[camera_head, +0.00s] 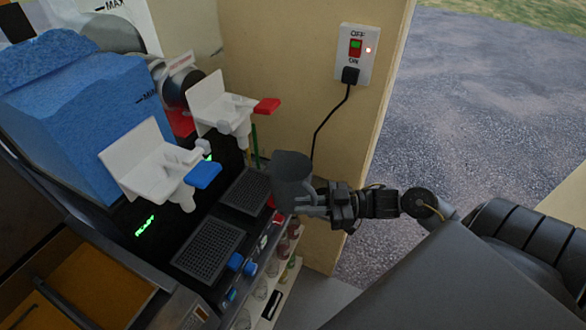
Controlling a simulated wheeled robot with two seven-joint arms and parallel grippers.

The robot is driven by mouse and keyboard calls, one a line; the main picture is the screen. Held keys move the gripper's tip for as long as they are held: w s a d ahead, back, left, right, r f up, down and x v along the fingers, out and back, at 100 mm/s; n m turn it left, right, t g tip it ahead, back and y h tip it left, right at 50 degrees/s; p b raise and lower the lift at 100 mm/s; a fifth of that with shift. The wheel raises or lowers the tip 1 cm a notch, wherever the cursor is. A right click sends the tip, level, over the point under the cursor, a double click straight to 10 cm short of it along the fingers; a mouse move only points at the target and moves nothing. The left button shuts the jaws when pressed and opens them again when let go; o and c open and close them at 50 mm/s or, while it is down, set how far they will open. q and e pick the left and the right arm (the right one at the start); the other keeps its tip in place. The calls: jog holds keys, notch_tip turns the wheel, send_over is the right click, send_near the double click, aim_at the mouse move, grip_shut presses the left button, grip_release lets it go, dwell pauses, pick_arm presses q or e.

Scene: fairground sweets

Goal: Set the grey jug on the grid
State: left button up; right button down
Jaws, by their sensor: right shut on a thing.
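The grey jug (291,171) is upright in the head view, at the front right of the slush machine. My right gripper (318,199) comes in from the right and is shut on the jug at its near right side. Two dark grids lie on the machine's base: the right grid (246,191) is just left of the jug, and the left grid (208,249) is nearer to me. The jug overlaps the right edge of the right grid in the picture; I cannot tell whether its bottom touches anything. My left gripper is not in view.
White dispensers with a blue lever (204,175) and a red lever (267,105) overhang the grids. A thin green stick (255,146) stands behind the right grid. A wall switch (356,52) has a plugged-in black cord (331,119). Bottles stand on a shelf below the machine's front.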

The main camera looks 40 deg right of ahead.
aim_at(276, 194)
jog(key=w+a+b, duration=0.1)
jog(key=w+a, duration=0.1)
jog(key=w, duration=0.1)
jog(key=w+a+b, duration=0.1)
jog(key=w+b, duration=0.1)
jog(key=w, duration=0.1)
jog(key=w+a+b, duration=0.1)
jog(key=w+a, duration=0.1)
jog(key=w, duration=0.1)
jog(key=shift+a+f+b, duration=0.3)
jog(key=shift+f, duration=0.05)
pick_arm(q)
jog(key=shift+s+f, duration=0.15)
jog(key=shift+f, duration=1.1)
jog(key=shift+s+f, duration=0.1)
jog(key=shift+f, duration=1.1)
pick_arm(e)
jog(key=shift+w+a+f, duration=0.1)
jog(key=shift+w+a, duration=0.25)
jog(key=shift+w, duration=0.25)
jog(key=shift+w+a+f, duration=0.1)
jog(key=shift+w+a, duration=0.25)
jog(key=shift+w, duration=0.25)
jog(key=shift+s+d+f, duration=0.1)
jog(key=shift+d+f, duration=0.05)
jog(key=shift+f, duration=0.15)
jog(key=c, duration=1.3)
grip_release()
jog(key=shift+c, duration=0.2)
